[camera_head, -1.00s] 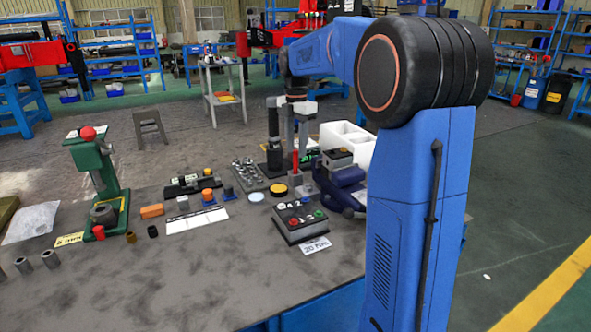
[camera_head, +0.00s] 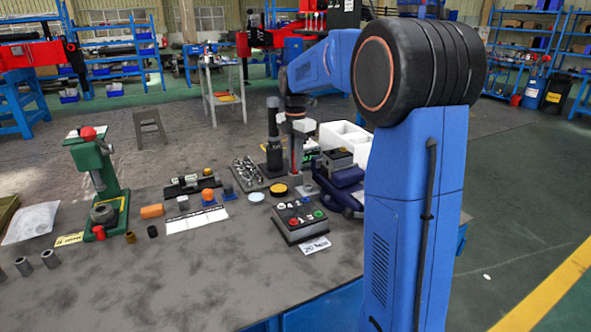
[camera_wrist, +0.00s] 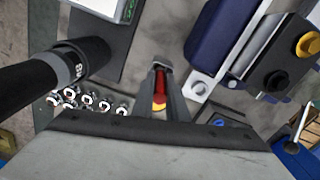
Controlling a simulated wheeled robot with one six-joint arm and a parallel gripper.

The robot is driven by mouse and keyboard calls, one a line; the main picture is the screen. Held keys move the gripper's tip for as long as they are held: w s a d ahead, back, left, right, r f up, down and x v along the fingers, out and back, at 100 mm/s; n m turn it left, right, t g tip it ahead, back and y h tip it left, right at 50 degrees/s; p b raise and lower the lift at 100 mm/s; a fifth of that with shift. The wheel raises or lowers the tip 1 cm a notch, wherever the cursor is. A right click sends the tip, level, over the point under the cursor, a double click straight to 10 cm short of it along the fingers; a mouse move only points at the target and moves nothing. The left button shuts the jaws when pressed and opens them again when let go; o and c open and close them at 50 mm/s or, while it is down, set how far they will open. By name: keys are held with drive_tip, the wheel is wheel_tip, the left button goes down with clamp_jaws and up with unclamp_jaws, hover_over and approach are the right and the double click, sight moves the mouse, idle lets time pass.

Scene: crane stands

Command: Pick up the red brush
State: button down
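In the wrist view, the red brush (camera_wrist: 159,88) shows as a narrow red strip with a yellow end between the two grey fingers (camera_wrist: 160,84). The fingers lie close against both sides of it, so my gripper looks shut on it. The brush's lower end is hidden by the fingers.
A black cylindrical tool (camera_head: 273,145) stands close left of my gripper, beside a tray of metal parts (camera_head: 247,174). A blue device (camera_head: 340,180) and a white box (camera_head: 345,138) are close on the right. A button box (camera_head: 300,221) sits in front.

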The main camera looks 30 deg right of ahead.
wheel_tip(320, 180, up, 10)
idle(0.7)
drive_tip(key=shift+a, duration=0.1)
idle(1.6)
